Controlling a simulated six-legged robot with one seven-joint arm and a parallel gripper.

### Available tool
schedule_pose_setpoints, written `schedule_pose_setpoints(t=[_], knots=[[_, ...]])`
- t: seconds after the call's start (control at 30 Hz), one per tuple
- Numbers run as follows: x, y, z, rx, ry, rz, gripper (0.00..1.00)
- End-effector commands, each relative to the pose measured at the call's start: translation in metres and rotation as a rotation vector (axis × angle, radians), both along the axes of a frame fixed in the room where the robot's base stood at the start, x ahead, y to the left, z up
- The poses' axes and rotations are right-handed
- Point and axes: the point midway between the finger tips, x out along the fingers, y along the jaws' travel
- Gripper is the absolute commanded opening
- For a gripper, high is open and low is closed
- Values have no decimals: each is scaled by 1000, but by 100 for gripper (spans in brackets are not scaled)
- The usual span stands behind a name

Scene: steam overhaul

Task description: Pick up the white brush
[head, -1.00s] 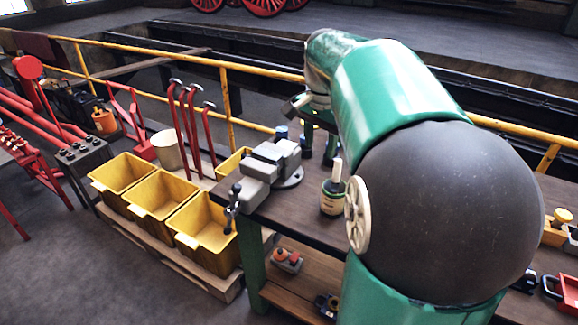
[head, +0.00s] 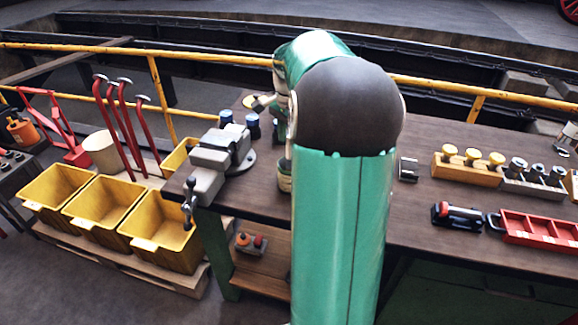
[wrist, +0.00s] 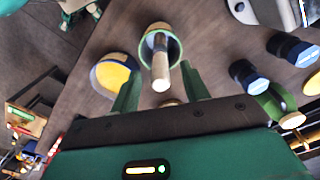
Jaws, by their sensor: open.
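The white brush (wrist: 160,72) shows in the wrist view as a pale handle sticking up out of a small green-rimmed pot (wrist: 158,42). My gripper (wrist: 158,80) is open, with its two green fingers on either side of the handle in that view. I cannot tell how far the fingers are from it in depth. In the head view the pot (head: 284,178) is mostly hidden behind my arm, and the brush cannot be made out there.
The pot stands on a dark workbench (head: 420,215). A grey vise (head: 222,152) and blue-topped jars (head: 252,122) are close by on the left. A yellow-and-white round tin (wrist: 115,75) is beside the pot. Trays of parts (head: 540,232) lie to the right.

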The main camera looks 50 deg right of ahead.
Motion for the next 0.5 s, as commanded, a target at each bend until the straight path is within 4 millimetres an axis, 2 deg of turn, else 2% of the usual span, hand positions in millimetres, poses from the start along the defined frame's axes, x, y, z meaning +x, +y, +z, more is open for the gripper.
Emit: schedule_pose_setpoints(t=[0.13,0.33,0.5], knots=[[0,-1,-13,1,2,-1,45],[1,-1,-44,1,2,-1,45],[2,-1,-53,-2,0,0,45]])
